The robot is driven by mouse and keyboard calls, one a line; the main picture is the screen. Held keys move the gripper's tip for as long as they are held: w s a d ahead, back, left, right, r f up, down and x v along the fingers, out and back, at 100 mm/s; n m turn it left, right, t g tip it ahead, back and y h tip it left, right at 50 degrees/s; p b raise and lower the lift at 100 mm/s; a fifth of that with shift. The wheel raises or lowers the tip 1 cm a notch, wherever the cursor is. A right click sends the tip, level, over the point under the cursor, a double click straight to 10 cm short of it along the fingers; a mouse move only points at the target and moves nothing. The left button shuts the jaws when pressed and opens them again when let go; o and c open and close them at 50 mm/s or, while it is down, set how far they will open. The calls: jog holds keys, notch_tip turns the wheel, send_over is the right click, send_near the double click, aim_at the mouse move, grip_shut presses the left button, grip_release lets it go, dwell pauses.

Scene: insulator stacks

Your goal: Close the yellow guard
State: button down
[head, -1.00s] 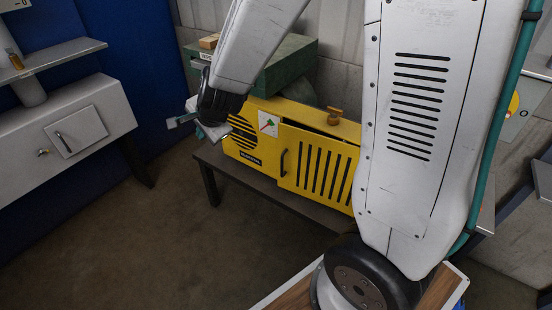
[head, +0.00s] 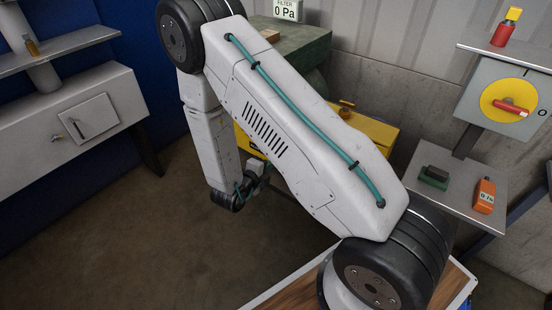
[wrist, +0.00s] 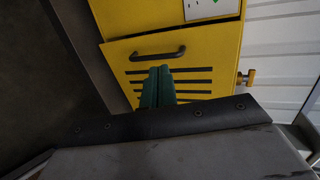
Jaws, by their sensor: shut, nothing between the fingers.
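The yellow guard (wrist: 187,75) is a slotted panel with a black bar handle (wrist: 158,53), seen close up in the wrist view. My gripper (wrist: 158,70) has its two teal fingers together and empty, in front of the slots and just below the handle in the picture. I cannot tell whether the fingertips touch the panel. In the head view my arm hides most of the yellow housing (head: 378,128), including the guard's front; my gripper's end (head: 259,178) is low in front of it. How far the guard stands open cannot be told.
A brass knob (wrist: 246,77) sticks out beside the guard. A green box (head: 300,50) stands behind the housing. At right, a shelf (head: 462,193) holds an orange device (head: 484,196) below a red-handled switch (head: 510,107). Open floor (head: 150,240) lies front left.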

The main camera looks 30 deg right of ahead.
jog(key=r+x, duration=0.1)
jog(key=x, duration=1.1)
jog(key=shift+w+d, duration=0.25)
jog(key=shift+d, duration=0.25)
jog(key=shift+f, duration=0.15)
jog(key=shift+m+g+h, duration=0.3)
jog(key=shift+m+g, duration=0.5)
jog(key=shift+g, duration=0.1)
jog(key=w+d, duration=0.2)
jog(key=d, duration=0.1)
jog(key=shift+w+d, duration=0.1)
jog(key=shift+d, duration=0.25)
jog(key=shift+a, duration=0.1)
